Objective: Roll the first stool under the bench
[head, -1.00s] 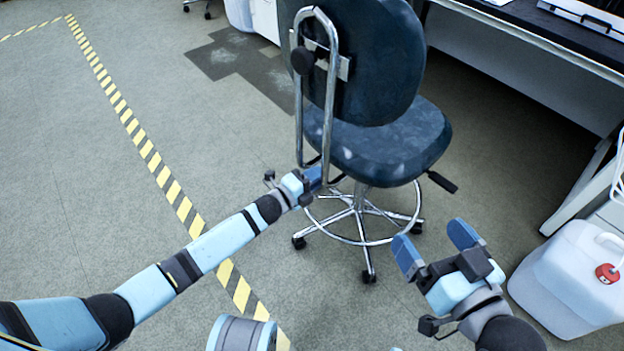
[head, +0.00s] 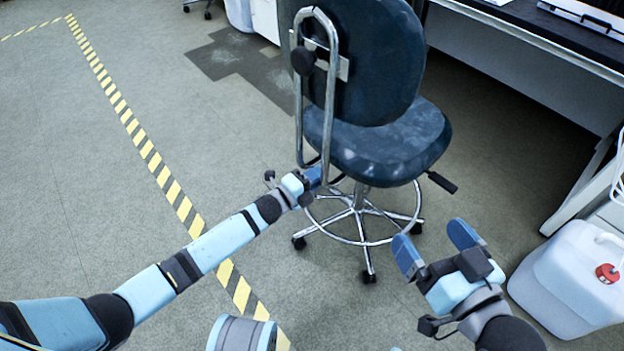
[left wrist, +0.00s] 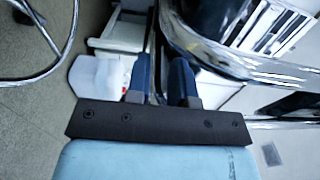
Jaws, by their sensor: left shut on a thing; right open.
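The stool (head: 385,145) is a dark blue padded chair with a backrest, a chrome back frame, a foot ring and a castered base. It stands upright on the floor in the upper middle of the head view. My left gripper (head: 312,178) is at the lower end of the chrome back frame and shut on it. In the left wrist view, the left gripper's blue fingers (left wrist: 160,80) close around a thin part of the frame. My right gripper (head: 437,250) is open and empty, in front of the stool's base to the right. The bench (head: 540,45) is at the upper right, with open space beneath.
A white jug with a red cap (head: 575,278) stands on the floor at the lower right, beside the bench leg (head: 585,190). The floor between stool and bench is clear.

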